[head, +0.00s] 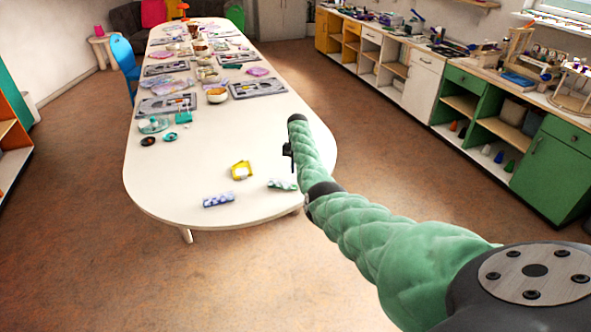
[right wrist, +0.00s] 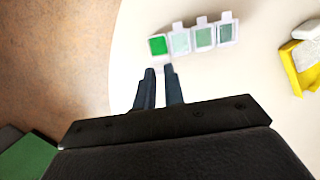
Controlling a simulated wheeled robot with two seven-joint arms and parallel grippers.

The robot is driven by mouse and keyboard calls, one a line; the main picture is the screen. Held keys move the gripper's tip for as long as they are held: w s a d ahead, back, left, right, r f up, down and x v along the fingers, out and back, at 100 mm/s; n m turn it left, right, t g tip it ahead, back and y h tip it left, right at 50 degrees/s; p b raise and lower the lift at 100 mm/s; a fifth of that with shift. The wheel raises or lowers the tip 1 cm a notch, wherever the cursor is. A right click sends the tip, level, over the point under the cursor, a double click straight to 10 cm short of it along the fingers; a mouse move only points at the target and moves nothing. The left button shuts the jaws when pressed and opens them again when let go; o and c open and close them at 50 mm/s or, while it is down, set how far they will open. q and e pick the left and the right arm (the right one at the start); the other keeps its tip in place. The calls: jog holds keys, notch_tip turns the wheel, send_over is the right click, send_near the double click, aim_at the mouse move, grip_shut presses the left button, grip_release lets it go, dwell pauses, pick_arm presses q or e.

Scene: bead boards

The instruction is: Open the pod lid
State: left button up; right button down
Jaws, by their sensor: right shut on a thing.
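A pod strip (right wrist: 203,37) with several small square pods lies near the table's edge; it also shows in the head view (head: 283,185). The leftmost pod (right wrist: 158,46) shows bright green, while the other pods look paler, with tabs along their far side. My right gripper (right wrist: 159,78) is at the near side of the leftmost pod, its fingers shut on a thin pale piece, seemingly that pod's lid (right wrist: 168,68). The piece is mostly hidden by the fingers. My left gripper is not in view.
A yellow tray (head: 240,171) with something white inside and a blue-and-white pod strip (head: 218,200) lie nearby on the white table (head: 200,150). Bead boards, a bowl (head: 217,95) and small items fill the farther part. Cabinets (head: 553,165) stand along the right wall.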

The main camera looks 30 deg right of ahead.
jog(key=shift+f, duration=0.1)
jog(key=c, duration=1.7)
grip_release()
jog(key=shift+c, duration=0.2)
jog(key=shift+r, duration=0.3)
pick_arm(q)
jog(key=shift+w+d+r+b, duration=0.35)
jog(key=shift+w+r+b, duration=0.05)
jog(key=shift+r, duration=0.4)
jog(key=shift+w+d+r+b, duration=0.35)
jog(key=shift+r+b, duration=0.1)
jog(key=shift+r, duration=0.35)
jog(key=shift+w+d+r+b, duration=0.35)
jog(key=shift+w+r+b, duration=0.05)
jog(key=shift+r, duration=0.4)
pick_arm(e)
notch_tip(320, 180, up, 7)
jog(key=w+d, duration=0.1)
jog(key=shift+d+f, duration=0.1)
jog(key=shift+d, duration=0.05)
